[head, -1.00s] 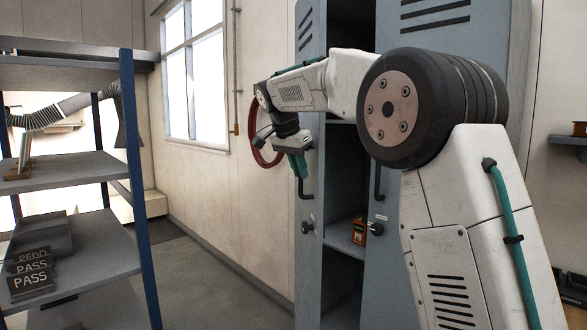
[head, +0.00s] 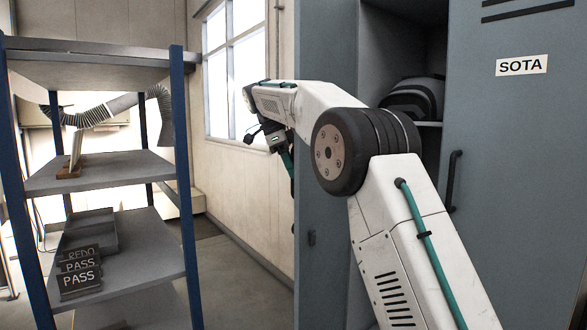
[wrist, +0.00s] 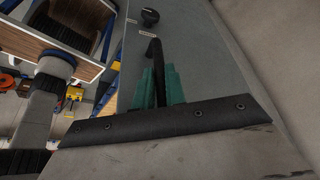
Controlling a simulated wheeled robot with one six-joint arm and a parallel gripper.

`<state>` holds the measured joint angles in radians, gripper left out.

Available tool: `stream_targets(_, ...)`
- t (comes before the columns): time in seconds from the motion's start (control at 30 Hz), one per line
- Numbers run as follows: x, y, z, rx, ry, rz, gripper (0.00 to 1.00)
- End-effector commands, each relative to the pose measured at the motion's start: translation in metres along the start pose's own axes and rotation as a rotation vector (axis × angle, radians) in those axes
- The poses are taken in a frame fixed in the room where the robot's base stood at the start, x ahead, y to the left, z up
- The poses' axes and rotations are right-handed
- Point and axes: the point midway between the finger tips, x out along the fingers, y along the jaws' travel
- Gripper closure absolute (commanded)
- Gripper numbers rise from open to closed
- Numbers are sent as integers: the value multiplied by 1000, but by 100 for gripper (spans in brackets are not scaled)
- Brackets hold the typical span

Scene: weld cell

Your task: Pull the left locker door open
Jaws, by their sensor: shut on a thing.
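The left locker door (head: 325,120) stands swung out toward the left, and its inner face shows in the head view. My gripper (wrist: 158,84), with green fingers, is shut on the handle.
The right locker door (head: 510,150), labelled SOTA, has its own black handle (head: 453,180).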

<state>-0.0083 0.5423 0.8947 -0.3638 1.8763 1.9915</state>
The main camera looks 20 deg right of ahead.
Motion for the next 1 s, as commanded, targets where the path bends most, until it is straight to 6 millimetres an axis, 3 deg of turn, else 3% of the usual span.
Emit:
stream_targets(0.53, 0, 0, 1, 23, -2, 12, 100)
stream_targets(0.57, 0, 0, 1, 23, -2, 11, 82)
stream_targets(0.6, 0, 0, 1, 23, -2, 11, 71)
stream_targets(0.63, 0, 0, 1, 23, -2, 11, 66)
stream_targets(1.0, -4, 0, -1, 25, -2, 11, 66)
